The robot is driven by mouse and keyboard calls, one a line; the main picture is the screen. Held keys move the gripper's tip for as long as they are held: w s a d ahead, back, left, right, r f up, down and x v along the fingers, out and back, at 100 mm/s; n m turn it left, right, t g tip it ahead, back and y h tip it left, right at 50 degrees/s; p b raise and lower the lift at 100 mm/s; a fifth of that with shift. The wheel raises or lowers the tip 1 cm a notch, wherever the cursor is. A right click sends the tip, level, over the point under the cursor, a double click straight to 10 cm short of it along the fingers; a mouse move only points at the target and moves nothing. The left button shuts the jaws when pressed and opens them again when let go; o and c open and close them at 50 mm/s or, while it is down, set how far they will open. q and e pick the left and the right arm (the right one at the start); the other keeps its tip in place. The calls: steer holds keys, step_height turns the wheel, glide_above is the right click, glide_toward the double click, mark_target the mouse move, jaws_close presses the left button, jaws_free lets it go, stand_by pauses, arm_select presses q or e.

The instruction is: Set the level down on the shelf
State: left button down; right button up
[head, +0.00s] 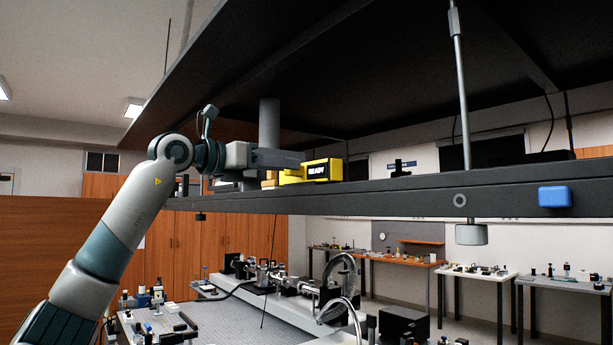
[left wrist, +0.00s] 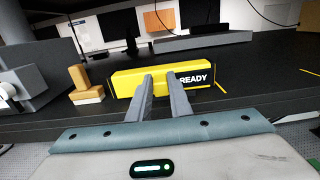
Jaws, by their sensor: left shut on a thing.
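The level is a yellow bar with a black READY label (head: 322,171), at the front edge of the dark shelf (head: 400,197). In the left wrist view the level (left wrist: 128,82) lies crosswise at my fingertips, level with the dark shelf top (left wrist: 265,62). My left gripper (left wrist: 160,78) is shut on the level, near its middle. In the head view my left gripper (head: 296,160) reaches in from the left, and its fingers are partly hidden. I cannot tell whether the level's underside touches the shelf. My right gripper is not in view.
A tan block piece on a white base (left wrist: 86,86) stands just left of the level. A grey box-shaped device (left wrist: 38,75) is farther left. Thin yellow lines (left wrist: 310,72) mark the shelf to the right, where the surface is clear. A metal post (head: 461,90) rises at the shelf front.

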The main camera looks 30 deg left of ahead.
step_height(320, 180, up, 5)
steer(key=p, duration=0.4)
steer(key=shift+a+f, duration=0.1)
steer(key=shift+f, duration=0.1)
stand_by(0.4)
